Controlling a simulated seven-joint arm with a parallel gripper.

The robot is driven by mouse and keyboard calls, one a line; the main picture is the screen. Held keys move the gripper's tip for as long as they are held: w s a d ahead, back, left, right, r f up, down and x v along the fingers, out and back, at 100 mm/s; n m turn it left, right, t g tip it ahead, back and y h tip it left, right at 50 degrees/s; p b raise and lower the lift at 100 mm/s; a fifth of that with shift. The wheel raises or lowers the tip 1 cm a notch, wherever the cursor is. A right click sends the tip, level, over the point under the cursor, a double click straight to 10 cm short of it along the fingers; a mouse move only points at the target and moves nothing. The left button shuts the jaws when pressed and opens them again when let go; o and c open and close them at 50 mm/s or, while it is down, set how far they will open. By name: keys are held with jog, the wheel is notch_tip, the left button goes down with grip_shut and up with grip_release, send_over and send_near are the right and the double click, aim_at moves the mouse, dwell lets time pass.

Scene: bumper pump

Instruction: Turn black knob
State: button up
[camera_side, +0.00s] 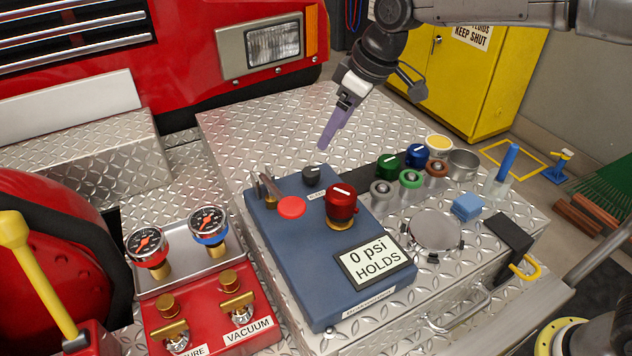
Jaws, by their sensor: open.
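The black knob (312,175) is small and round with a light mark on top. It sits near the back edge of the blue pump panel (290,245). My gripper (326,140) hangs above and slightly right of the black knob, pointing down, with purple fingers. It is open and looks empty; the gap between the fingers is hard to see from this side. It appears apart from the knob. A larger red knob (341,203) stands on the panel in front and to the right.
A display (376,262) on the panel reads "0 psi HOLDS". Green (388,165) and blue (416,155) knobs stand to the right among several rings and caps. Two gauges (208,225) stand on a tray at left. Bare diamond plate (250,130) lies behind the panel.

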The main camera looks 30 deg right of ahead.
aim_at(311, 170)
jog(key=x, duration=1.1)
jog(key=shift+w+a+f, duration=0.1)
jog(key=shift+f, duration=0.2)
grip_shut()
